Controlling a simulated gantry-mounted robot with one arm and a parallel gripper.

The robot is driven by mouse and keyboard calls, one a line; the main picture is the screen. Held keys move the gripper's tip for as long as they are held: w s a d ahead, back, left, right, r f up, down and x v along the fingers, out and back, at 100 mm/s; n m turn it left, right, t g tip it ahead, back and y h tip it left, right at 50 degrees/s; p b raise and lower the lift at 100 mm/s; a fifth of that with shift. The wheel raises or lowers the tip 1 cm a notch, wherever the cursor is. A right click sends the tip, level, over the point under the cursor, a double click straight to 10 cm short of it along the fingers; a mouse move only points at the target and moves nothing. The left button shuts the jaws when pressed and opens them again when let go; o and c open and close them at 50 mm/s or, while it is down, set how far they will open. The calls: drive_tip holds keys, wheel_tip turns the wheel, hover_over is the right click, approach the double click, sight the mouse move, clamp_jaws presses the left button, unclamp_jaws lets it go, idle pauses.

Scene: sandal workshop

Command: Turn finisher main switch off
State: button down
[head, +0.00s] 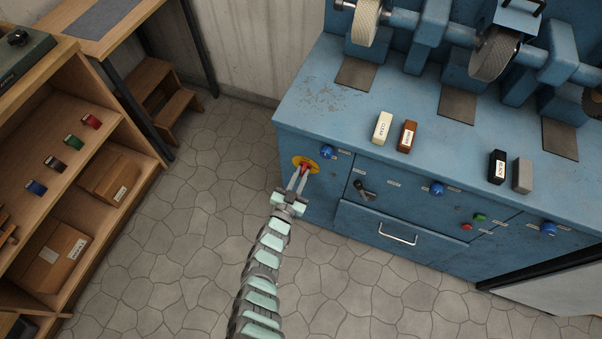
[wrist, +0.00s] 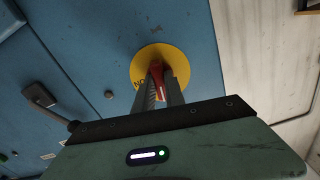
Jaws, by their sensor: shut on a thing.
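The finisher (head: 330,90) is a large blue machine at the upper right of the head view. Its main switch is a red handle (wrist: 157,74) on a round yellow plate (head: 313,162) on the left part of the front panel. The plate also shows in the wrist view (wrist: 178,57), with partly covered lettering. My gripper (head: 302,176) is at the plate, its two fingers shut on the red handle. In the wrist view my gripper (wrist: 165,88) has one finger on each side of the handle. The fingers hide part of the handle, and its exact turn angle is hard to tell.
A dark lever (head: 364,190) and a drawer with a metal handle (head: 397,235) are farther right. Labelled blocks lie on the machine top. A wooden shelf (head: 110,215) stands left, with open floor between.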

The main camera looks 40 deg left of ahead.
drive_tip(key=shift+n, duration=0.8)
drive_tip(key=c, duration=1.4)
unclamp_jaws()
drive_tip(key=shift+s, duration=0.1)
drive_tip(key=p+v, duration=0.2)
drive_tip(key=v, duration=0.8)
drive_tip(key=shift+s, duration=0.3)
drive_tip(key=shift+d, duration=0.1)
